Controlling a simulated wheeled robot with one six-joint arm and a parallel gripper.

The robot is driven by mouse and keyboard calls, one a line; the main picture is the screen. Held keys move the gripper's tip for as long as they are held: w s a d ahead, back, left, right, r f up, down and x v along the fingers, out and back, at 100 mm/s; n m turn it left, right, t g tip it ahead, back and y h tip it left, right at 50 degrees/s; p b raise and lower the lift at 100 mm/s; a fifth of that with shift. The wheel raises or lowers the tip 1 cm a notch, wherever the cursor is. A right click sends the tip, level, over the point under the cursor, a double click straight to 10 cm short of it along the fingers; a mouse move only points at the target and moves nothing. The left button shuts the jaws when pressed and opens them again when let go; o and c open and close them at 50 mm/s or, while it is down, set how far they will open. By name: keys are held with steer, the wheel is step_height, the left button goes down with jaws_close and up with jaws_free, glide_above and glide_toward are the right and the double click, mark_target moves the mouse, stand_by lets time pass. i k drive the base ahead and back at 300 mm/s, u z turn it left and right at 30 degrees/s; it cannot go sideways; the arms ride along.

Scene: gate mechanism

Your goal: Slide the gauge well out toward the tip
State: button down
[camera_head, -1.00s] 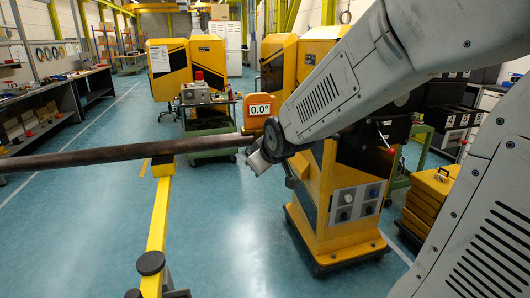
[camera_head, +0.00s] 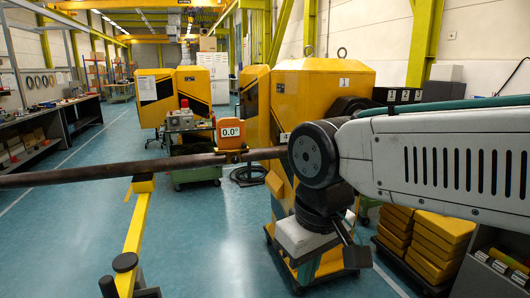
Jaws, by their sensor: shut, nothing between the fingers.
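The gauge (camera_head: 230,132) is a small orange box with a white display reading 0.0°. It sits on top of a long brown bar (camera_head: 110,171), in front of the yellow machine. The bar runs from behind my arm out past the left picture edge, so its left end is out of view. My gripper (camera_head: 352,246) hangs below the dark wrist joint, right of the gauge and lower than the bar. It looks shut and empty, apart from both gauge and bar. My arm hides the bar's right end.
A yellow floor beam with a support head (camera_head: 144,184) stands under the bar, with a black knob (camera_head: 125,262) nearer. The yellow machine (camera_head: 312,90) stands behind my wrist. Yellow cases (camera_head: 440,240) are stacked at right.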

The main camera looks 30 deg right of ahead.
mark_target(231, 147)
steer(key=z, duration=0.85)
steer(key=i, duration=0.7)
steer(key=u, duration=0.9)
